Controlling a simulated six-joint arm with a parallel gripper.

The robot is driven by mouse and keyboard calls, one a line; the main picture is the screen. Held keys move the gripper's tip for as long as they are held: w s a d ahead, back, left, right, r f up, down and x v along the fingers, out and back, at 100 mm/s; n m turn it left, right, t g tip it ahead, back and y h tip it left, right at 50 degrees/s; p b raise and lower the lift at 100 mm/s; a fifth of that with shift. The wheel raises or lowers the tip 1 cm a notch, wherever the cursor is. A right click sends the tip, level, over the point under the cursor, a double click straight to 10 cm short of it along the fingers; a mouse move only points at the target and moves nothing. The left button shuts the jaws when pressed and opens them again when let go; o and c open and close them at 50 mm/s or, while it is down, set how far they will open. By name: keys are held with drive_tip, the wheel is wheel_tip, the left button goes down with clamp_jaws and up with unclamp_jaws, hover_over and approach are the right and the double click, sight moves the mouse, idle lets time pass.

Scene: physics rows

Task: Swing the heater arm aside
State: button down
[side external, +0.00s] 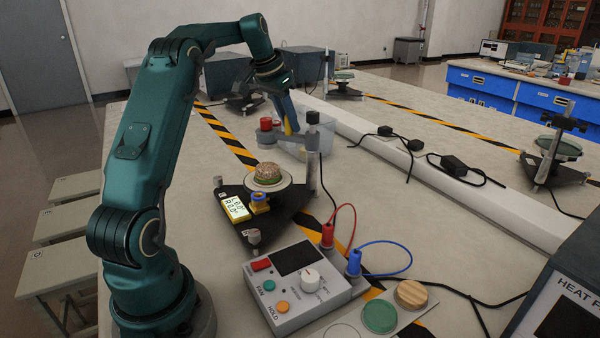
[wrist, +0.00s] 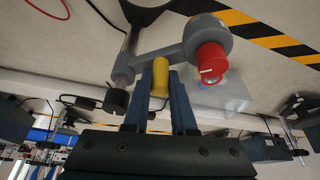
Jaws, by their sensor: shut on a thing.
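The heater arm (wrist: 165,55) is a grey bar with a round grey head and a red knob (wrist: 211,62); the red-topped head (side external: 268,126) also shows in the side view. A yellow handle (wrist: 160,78) hangs from the bar. My gripper (wrist: 160,88) is shut on this handle, a blue finger on each side. In the side view my gripper (side external: 289,120) is left of the black-topped post (side external: 313,130). The head appears behind and above the round plate (side external: 284,184), which carries a brown-green puck (side external: 268,173). Part of the bar is hidden in the side view.
A clear bin (side external: 310,140) stands behind the heater arm. A control box (side external: 296,283) with red and blue plugs is in front. Cables and a white channel (side external: 440,175) run to the right.

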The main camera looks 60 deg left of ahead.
drive_tip(key=shift+w+a+m+h, duration=0.3)
drive_tip(key=shift+w+a+m, duration=0.1)
drive_tip(key=shift+m, duration=0.5)
drive_tip(key=shift+r, duration=0.1)
drive_tip(key=c, duration=0.7)
unclamp_jaws()
drive_tip(key=shift+c, duration=0.2)
drive_tip(key=shift+d, duration=0.1)
drive_tip(key=shift+s+d, duration=0.1)
